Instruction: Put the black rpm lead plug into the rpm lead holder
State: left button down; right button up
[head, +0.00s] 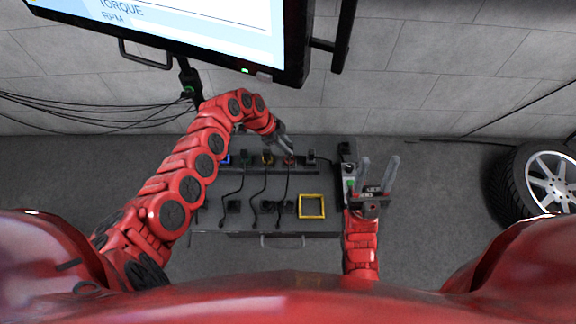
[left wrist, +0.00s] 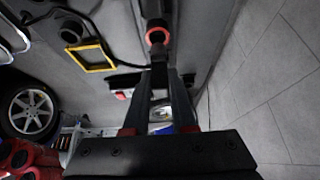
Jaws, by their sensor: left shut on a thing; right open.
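My left gripper (head: 289,147) reaches over the back of the dark bench from above. In the left wrist view its fingers (left wrist: 158,70) are closed on a small dark piece that looks like the black plug, mostly hidden between them. A red ring (left wrist: 157,36) lies right at the fingertips, in line with the dark piece; I cannot tell whether they touch. In the head view a red-orange fitting (head: 290,161) sits just below the fingertips, with a black lead running forward. A black fitting (head: 311,157) stands to its right. My right gripper (head: 377,175) is open and empty, right of the bench.
A blue fitting (head: 225,159) and an orange fitting (head: 267,158) stand in the same back row. Black leads cross the bench to dark blocks (head: 234,207). A yellow square frame (head: 312,206) lies at the front right. A monitor (head: 200,25) overhangs the back; a wheel (head: 545,180) stands far right.

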pick_arm(q)
jog(key=shift+s+r+p, duration=0.2)
jog(key=shift+s+p, duration=0.1)
jog(key=shift+p, duration=0.55)
jog(key=s+p, duration=1.5)
jog(key=shift+f+p, duration=0.15)
jog(key=shift+p, duration=0.15)
dwell(0.5)
jog(key=shift+f+b, duration=1.95)
jog(key=shift+b, duration=0.05)
jog(key=shift+f, duration=0.15)
